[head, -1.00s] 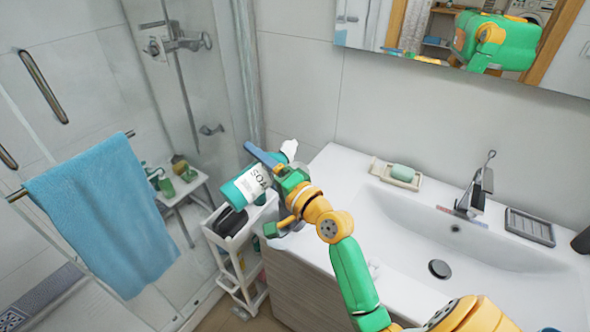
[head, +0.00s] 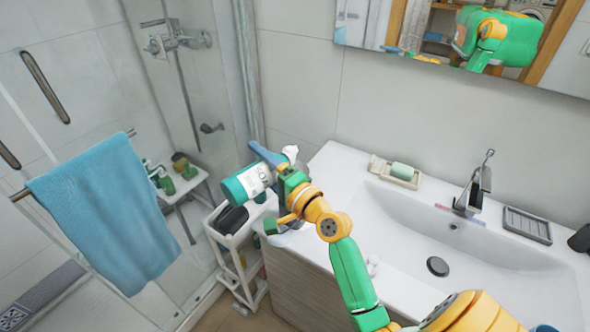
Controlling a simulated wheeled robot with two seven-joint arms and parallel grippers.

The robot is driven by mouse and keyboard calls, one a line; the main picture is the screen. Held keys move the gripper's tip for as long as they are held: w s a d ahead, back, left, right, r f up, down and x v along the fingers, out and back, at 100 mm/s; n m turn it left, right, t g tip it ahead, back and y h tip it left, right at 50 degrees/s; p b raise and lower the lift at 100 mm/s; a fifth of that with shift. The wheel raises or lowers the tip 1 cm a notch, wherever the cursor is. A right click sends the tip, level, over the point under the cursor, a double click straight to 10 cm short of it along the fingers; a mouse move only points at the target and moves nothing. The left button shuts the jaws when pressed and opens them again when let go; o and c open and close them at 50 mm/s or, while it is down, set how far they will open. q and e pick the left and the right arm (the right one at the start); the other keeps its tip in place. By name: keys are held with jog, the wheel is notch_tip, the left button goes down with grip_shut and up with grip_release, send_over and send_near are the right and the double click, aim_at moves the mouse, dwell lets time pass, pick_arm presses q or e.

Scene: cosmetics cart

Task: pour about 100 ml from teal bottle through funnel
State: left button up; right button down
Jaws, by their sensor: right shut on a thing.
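The teal bottle (head: 238,187) has a white label, and a white part (head: 290,152) shows at its right end. It lies tilted far over in the air, its teal end to the lower left. My right gripper (head: 274,174) is shut on the bottle, above the cart and the left edge of the sink counter. A slim blue part shows beside the bottle at the hand. I see no funnel; the hand and bottle may hide things below. My left gripper is not in view.
A white cart (head: 234,240) with a dark item on top stands left of the sink counter (head: 335,160). A soap dish (head: 379,167) and faucet (head: 474,190) are at the back. A blue towel (head: 105,215) hangs at the left. The basin is open and clear.

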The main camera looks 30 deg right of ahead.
jog(key=shift+d+r+m+p, duration=0.15)
jog(key=shift+r+m+p, duration=0.3)
jog(key=shift+m+p, duration=0.5)
dwell(0.8)
jog(key=shift+r+p, duration=0.3)
jog(key=shift+p, duration=0.1)
jog(key=shift+d+r+m+p, duration=0.1)
jog(key=shift+r+m+p, duration=0.25)
jog(key=shift+m+p, duration=0.15)
jog(key=shift+r+m, duration=0.35)
jog(key=shift+r, duration=0.15)
jog(key=shift+w+d+r+m+h, duration=0.1)
jog(key=shift+d+r+m+h, duration=0.25)
jog(key=shift+m, duration=0.7)
jog(key=shift+w+d+r+m+h, duration=0.15)
jog(key=shift+d+r+m, duration=0.25)
jog(key=shift+m, duration=0.65)
dwell(1.4)
